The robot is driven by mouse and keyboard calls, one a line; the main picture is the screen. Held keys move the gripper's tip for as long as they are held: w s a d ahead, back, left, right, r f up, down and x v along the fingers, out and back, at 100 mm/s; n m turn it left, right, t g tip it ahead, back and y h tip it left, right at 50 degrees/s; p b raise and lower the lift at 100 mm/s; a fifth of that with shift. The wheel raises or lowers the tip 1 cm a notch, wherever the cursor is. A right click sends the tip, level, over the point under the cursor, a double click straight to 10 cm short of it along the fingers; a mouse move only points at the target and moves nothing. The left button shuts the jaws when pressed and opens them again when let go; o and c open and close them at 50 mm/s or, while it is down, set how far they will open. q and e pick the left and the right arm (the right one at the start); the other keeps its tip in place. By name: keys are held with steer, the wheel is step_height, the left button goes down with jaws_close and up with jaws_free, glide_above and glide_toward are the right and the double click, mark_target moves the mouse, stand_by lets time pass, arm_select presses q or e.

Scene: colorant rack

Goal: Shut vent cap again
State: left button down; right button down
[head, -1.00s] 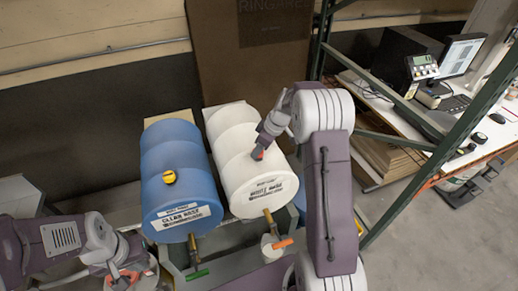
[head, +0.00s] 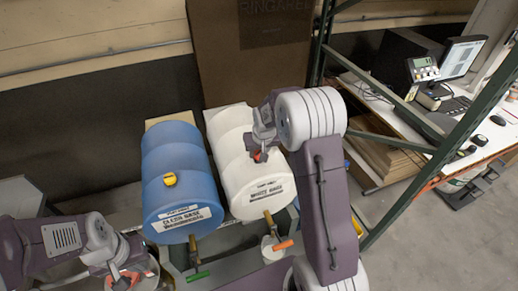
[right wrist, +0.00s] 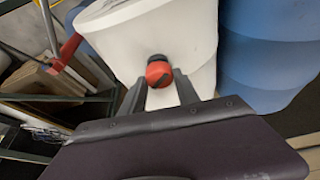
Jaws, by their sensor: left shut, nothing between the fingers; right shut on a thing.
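The white drum (head: 240,170) lies on its side on the rack, labelled as white base. Its red vent cap (right wrist: 159,71) is on top of the drum, and my right gripper (right wrist: 160,88) is shut on it in the right wrist view. In the head view the cap (head: 260,156) shows as a small red spot below the right gripper. My left gripper (head: 124,281) is shut and empty at the lower left, in front of the blue drum. Whether the cap is fully seated is hard to tell.
A blue drum (head: 180,180) with a yellow vent cap (head: 170,179) lies left of the white drum. Taps with green (head: 198,276) and orange (head: 283,245) handles hang from the drum fronts. A green rack post (head: 440,150) and a desk with a scale display (head: 422,68) stand at the right.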

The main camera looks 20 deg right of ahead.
steer(key=shift+f+m, duration=0.25)
steer(key=shift+m, duration=0.25)
steer(key=m+b, duration=0.1)
steer(key=b, duration=0.1)
steer(key=m+h+b, duration=0.1)
steer(key=m+b, duration=0.1)
steer(key=shift+a+f+g+h, duration=0.2)
steer(key=shift+g+h, duration=0.1)
steer(key=shift+g, duration=0.1)
steer(key=shift+r+m+g+h+b, duration=0.2)
steer(key=shift+m+g+h+b, duration=0.2)
steer(key=shift+m+b, duration=1.15)
steer(key=shift+s+m, duration=0.1)
steer(key=shift+m, duration=0.35)
steer(key=c, duration=0.9)
jaws_free()
steer(key=shift+r, duration=0.15)
